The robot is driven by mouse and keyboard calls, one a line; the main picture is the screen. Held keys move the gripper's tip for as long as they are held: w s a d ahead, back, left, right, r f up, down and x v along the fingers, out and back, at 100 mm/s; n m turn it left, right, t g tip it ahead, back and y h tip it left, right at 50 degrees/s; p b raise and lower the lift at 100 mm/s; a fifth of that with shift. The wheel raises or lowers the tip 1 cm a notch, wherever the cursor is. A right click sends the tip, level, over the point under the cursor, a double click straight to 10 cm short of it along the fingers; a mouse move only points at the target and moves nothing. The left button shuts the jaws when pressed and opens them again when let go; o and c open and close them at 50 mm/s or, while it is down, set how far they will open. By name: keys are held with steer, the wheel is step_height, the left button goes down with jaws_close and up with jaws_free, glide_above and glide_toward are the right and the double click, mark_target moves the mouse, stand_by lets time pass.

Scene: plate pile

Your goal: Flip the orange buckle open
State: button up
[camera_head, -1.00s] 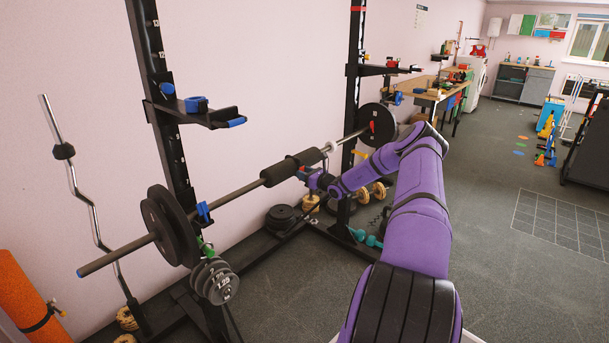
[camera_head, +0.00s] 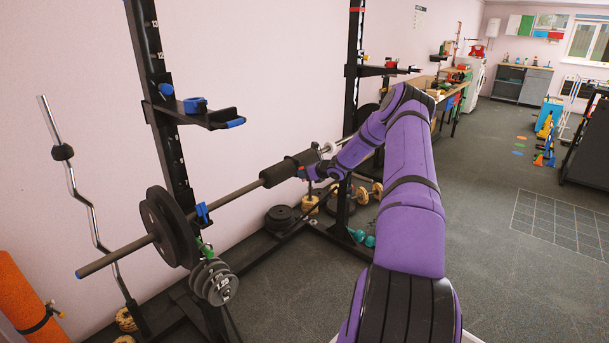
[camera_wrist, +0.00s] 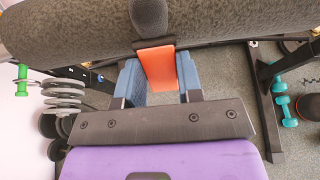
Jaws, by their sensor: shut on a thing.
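The orange buckle (camera_wrist: 157,66) is a flat orange tab in the wrist view, below a dark rounded strap (camera_wrist: 149,18) on the black foam pad (camera_wrist: 230,28). My gripper (camera_wrist: 160,78) has its two blue fingers on either side of the buckle and is shut on it. In the head view the pad (camera_head: 287,170) sits around the barbell's bar (camera_head: 238,193), and my gripper (camera_head: 312,171) is at its right end. The buckle cannot be made out there; the pad and my gripper hide it.
The rack's left upright (camera_head: 176,150) and right upright (camera_head: 355,85) stand on either side. Black weight plates (camera_head: 168,226) hang on the bar's left end. Teal dumbbells (camera_head: 362,237) lie on the floor below. Open floor (camera_head: 490,200) is to the right.

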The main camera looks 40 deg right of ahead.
steer(key=g, duration=0.2)
steer(key=r+g, duration=0.1)
steer(key=g, duration=0.2)
steer(key=shift+r+g, duration=0.3)
steer(key=shift+r+g+h, duration=0.15)
steer(key=shift+r+g, duration=0.05)
steer(key=shift+g, duration=0.7)
steer(key=shift+r+g+h, duration=0.1)
steer(key=shift+r+g, duration=0.15)
steer(key=shift+g, duration=0.65)
steer(key=shift+r+g+h, duration=0.15)
steer(key=shift+r+g, duration=0.05)
steer(key=shift+g, duration=0.7)
steer(key=o, duration=0.9)
steer(key=shift+o, duration=0.2)
step_height(320, 180, up, 11)
steer(key=s, duration=0.1)
steer(key=shift+s+f, duration=0.15)
steer(key=shift+s, duration=0.15)
